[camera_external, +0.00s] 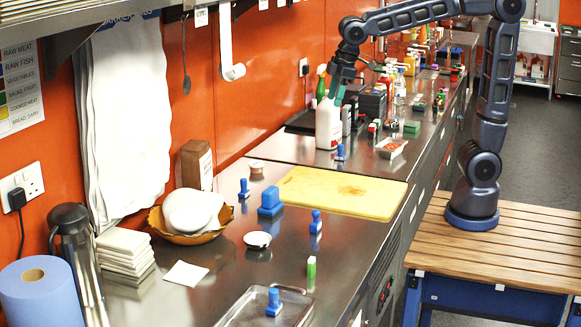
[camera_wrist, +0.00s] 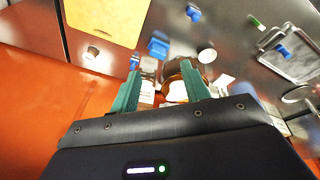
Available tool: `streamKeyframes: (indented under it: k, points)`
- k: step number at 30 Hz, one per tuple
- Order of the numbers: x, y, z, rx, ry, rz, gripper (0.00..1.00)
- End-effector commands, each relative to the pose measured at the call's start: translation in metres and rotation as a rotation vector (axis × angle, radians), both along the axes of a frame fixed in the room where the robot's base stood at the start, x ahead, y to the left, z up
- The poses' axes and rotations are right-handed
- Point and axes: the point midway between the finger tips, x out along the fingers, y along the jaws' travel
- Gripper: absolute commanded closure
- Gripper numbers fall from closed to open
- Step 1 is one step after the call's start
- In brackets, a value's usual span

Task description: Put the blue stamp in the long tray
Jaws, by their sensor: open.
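Several blue stamps show. One stands upright in the long metal tray (camera_external: 246,311) at the front; this blue stamp (camera_external: 274,301) also shows in the wrist view (camera_wrist: 282,52). Other small blue stamps stand on the steel counter: one by the bowl (camera_external: 244,189), one right of centre (camera_external: 316,223), one behind the board (camera_external: 340,153). A larger blue block-shaped stamp (camera_external: 270,203) stands beside the board. I cannot tell which one is meant. My gripper (camera_external: 338,88) is open and empty, high near a white bottle, well away from the tray. The wrist view shows both teal fingers (camera_wrist: 160,80) apart.
A yellow cutting board (camera_external: 335,192) lies mid-counter. A bowl of pale round items (camera_external: 192,215), a small dish (camera_external: 257,240) and a green-and-white piece (camera_external: 311,272) stand near the front. The white bottle (camera_external: 327,125) and other bottles crowd the back beside my gripper.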

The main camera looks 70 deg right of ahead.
Motion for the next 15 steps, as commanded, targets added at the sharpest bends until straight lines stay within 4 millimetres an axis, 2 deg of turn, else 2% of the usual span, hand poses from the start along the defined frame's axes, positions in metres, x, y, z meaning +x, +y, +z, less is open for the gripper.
streamKeyframes:
  k: [1, 6, 15]
  points:
    - [-0.011, -0.020, 0.003, 0.008, -0.010, -0.039, 0.54]
    - [-0.047, -0.077, 0.003, 0.037, -0.035, -0.164, 0.54]
    - [-0.120, -0.157, -0.013, 0.091, -0.083, -0.380, 0.54]
